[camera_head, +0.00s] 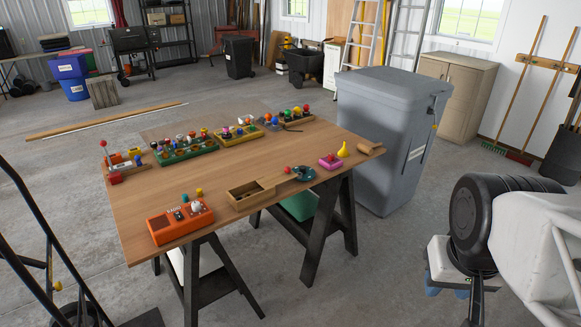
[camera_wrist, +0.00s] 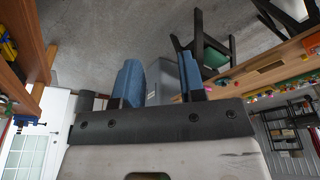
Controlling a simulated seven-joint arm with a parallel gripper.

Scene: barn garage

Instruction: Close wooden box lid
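A small wooden box (camera_head: 243,199) sits near the front edge of the wooden table (camera_head: 150,205). Its dark inside shows, so it is open at the top. A flat wooden piece, seemingly its lid, extends from its back right side; I cannot tell exactly how it is joined. My gripper (camera_head: 447,290) is at the lower right of the head view, off the table and well apart from the box. In the wrist view my gripper (camera_wrist: 160,82) has its two blue fingers apart with nothing held between them. The wrist view is tilted and does not show the box clearly.
An orange box with knobs (camera_head: 180,222) stands left of the wooden box. A teal object (camera_head: 301,173), a pink block (camera_head: 330,161) and a wooden cylinder (camera_head: 370,148) lie to the right. Several knob boards line the back. A grey bin (camera_head: 385,130) stands beside the table.

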